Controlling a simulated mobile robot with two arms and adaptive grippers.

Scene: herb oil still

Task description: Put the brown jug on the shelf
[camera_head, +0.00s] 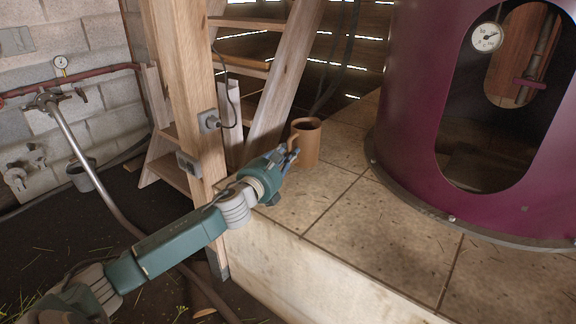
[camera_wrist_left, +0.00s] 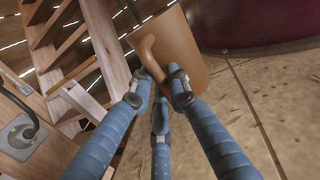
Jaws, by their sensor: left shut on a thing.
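The brown jug (camera_head: 308,142) is upright at the tiled ledge beside the wooden post in the head view. Its handle faces my left gripper. My left gripper (camera_head: 290,155) reaches in from the lower left and is shut on the jug's handle. In the left wrist view the jug (camera_wrist_left: 176,50) fills the upper middle, and the blue fingers of the left gripper (camera_wrist_left: 162,90) close around the lower part of its handle. Whether the jug's base touches the tiles is hard to tell. My right gripper is in neither view. I cannot identify the shelf for certain.
A large purple still (camera_head: 410,110) with a dial gauge (camera_head: 487,37) stands right of the jug. A wooden post (camera_head: 180,90) and stairs (camera_head: 275,75) rise at the left and behind. The tiled ledge (camera_head: 390,230) is clear in front.

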